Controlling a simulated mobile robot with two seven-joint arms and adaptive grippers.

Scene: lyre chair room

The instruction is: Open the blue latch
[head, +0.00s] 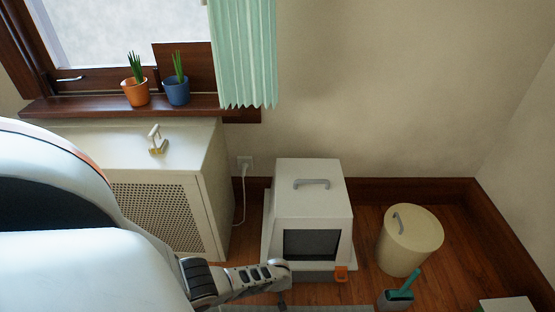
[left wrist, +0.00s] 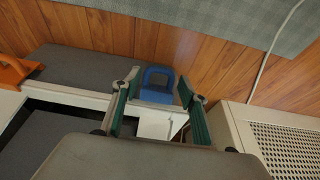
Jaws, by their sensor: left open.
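The blue latch (left wrist: 157,95) shows in the left wrist view as a looped piece at the edge of the white litter box (head: 311,190). My left gripper (left wrist: 158,84) is open, with a green-padded finger on each side of the latch in the picture. I cannot tell whether they touch it. In the head view my left gripper (head: 281,284) is low at the box's front left, and the blue latch is hidden there. An orange latch (head: 341,273) is at the box's front right; it also shows in the left wrist view (left wrist: 14,70). My right gripper is not in view.
A perforated radiator cover (head: 160,215) stands left of the box, with a white cord (head: 240,200) between. A cream bin (head: 410,245) and a holder with a green-handled brush (head: 398,295) stand right. A grey mat (left wrist: 215,22) lies in front.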

